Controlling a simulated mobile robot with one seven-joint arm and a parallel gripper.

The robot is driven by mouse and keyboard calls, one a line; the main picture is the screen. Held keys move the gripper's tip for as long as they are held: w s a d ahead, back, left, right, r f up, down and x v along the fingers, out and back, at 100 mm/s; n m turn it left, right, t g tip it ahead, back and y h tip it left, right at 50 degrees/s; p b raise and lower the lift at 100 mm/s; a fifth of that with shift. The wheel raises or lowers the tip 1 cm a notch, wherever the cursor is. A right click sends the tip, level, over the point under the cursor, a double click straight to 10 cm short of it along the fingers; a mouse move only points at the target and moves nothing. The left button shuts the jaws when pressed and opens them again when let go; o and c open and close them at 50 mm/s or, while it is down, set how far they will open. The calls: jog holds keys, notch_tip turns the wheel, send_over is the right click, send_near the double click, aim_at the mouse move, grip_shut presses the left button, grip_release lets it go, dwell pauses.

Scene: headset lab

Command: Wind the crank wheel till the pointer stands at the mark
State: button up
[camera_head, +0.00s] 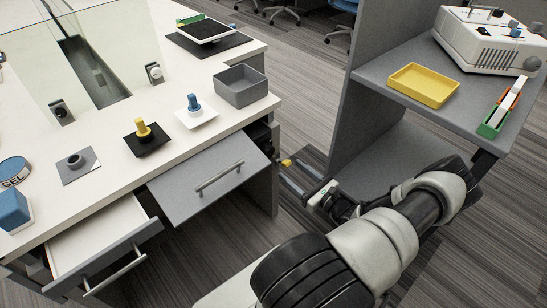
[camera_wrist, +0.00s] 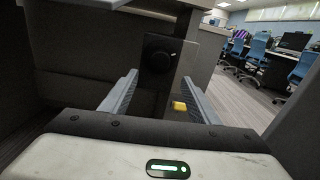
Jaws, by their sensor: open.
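A dark panel with a round black part, seemingly the crank wheel (camera_wrist: 158,54), is straight ahead beyond my fingertips in the wrist view. In the head view only a dark piece shows at the desk's right end (camera_head: 262,134). A small yellow knob, possibly the crank's handle (camera_wrist: 180,106), shows low beside the right finger; it also appears near the fingertips in the head view (camera_head: 286,162). My gripper (camera_head: 290,171) is open with nothing between its fingers (camera_wrist: 160,78). I cannot make out the pointer or the mark.
The white desk (camera_head: 110,190) with an open drawer (camera_head: 100,232) and a grey pull-out front (camera_head: 205,180) is left. A grey shelf unit (camera_head: 380,125) with a yellow tray (camera_head: 423,85) stands right. Floor shows between them. Blue chairs (camera_wrist: 259,60) are farther off.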

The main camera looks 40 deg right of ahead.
aim_at(271, 153)
jog(key=w, duration=0.3)
jog(key=w+b, duration=0.1)
jog(key=w, duration=0.6)
jog(key=shift+w+a+b, duration=0.4)
jog(key=c, duration=1)
jog(key=shift+c, duration=0.2)
